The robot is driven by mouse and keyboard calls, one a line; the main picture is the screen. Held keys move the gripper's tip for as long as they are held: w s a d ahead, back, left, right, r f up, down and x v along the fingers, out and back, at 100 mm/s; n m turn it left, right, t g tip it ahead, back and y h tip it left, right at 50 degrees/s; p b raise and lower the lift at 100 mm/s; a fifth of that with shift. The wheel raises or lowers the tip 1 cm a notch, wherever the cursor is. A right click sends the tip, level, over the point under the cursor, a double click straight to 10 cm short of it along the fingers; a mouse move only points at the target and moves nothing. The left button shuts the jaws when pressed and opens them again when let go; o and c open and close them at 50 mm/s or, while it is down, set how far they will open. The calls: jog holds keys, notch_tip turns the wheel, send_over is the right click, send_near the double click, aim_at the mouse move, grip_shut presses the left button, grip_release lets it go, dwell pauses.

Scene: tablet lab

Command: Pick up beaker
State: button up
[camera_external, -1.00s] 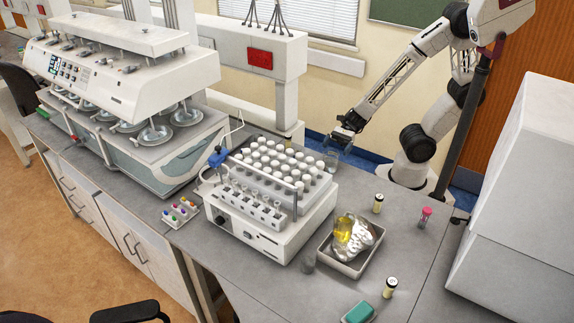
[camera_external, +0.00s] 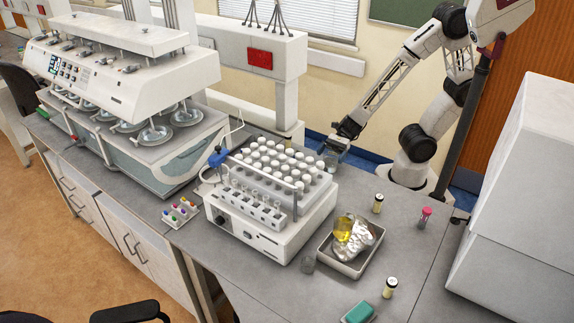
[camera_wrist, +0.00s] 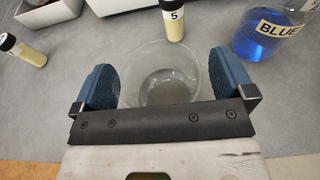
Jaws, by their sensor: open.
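A clear glass beaker (camera_wrist: 165,75) stands upright on the grey bench in the wrist view. My gripper (camera_wrist: 163,84) is open, with one blue fingertip on the left of the beaker and one on the right. The fingertips look close to its sides; whether they touch is unclear. In the external view my gripper (camera_external: 341,140) is at the bench's back edge, behind the white tube machine, and a clear glass (camera_external: 331,162) shows just below it.
In the wrist view a vial marked 5 (camera_wrist: 173,22) stands just behind the beaker, a bottle of blue liquid (camera_wrist: 262,38) to the right, another vial (camera_wrist: 22,50) to the left. The tube machine (camera_external: 265,236) and a tray (camera_external: 352,270) occupy the bench.

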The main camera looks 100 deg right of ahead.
jog(key=shift+c, duration=0.5)
jog(key=c, duration=1)
jog(key=shift+r, duration=0.35)
jog(key=shift+s+d+r, duration=0.45)
jog(key=shift+s+r, duration=0.25)
jog(key=shift+s, duration=1.85)
jog(key=shift+s+d+r, duration=0.5)
jog(key=shift+s+r, duration=0.25)
jog(key=shift+s, duration=1.75)
jog(key=shift+s+d+r, duration=0.45)
jog(key=shift+s+r, duration=0.25)
jog(key=shift+s, duration=1.85)
jog(key=shift+s, duration=0.3)
